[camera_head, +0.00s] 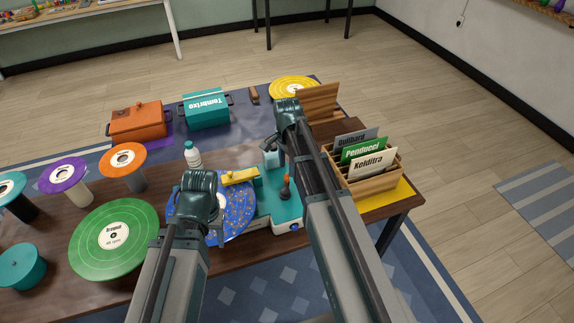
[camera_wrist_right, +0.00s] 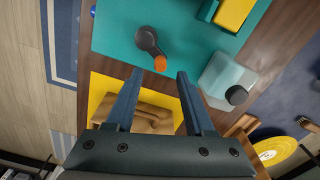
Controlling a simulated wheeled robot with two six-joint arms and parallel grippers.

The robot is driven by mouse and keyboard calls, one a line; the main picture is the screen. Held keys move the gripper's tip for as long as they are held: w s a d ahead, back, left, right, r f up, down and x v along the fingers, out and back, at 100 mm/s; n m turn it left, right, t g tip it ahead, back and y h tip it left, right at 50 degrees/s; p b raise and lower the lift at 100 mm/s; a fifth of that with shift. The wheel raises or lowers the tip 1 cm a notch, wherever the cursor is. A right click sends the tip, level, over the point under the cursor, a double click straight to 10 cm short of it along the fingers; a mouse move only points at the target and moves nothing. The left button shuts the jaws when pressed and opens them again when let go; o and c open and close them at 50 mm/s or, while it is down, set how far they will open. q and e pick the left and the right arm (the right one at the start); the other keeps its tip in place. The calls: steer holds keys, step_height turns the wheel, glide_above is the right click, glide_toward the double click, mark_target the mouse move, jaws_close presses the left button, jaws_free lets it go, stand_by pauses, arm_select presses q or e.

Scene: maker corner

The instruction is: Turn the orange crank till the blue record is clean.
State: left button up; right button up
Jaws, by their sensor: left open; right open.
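The blue record (camera_head: 236,203) lies on the teal cleaning machine (camera_head: 262,210), with light and orange specks on its surface. My left arm covers part of it. A yellow piece (camera_head: 240,176) reaches over the record. The orange crank (camera_head: 286,183) stands at the machine's right side. In the right wrist view the orange knob (camera_wrist_right: 160,63) sits at the end of a dark crank arm (camera_wrist_right: 148,42). My right gripper (camera_wrist_right: 160,76) is open, with the knob just ahead between its fingertips, apparently untouched. My left gripper (camera_head: 213,235) is open near the record, mostly hidden by its arm.
A record crate (camera_head: 365,185) with divider cards stands right of the machine. A clear container with a dark cap (camera_wrist_right: 225,80) is beside the crank. A bottle (camera_head: 193,155), a green record (camera_head: 114,238), an orange box (camera_head: 137,120) and a teal box (camera_head: 205,110) stand on the table.

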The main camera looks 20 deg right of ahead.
mark_target(287, 175)
step_height(287, 175, up, 8)
steer(key=p, duration=0.7)
steer(key=shift+r, duration=0.2)
stand_by(0.6)
steer(key=m, duration=3.5)
steer(key=shift+m, duration=0.3)
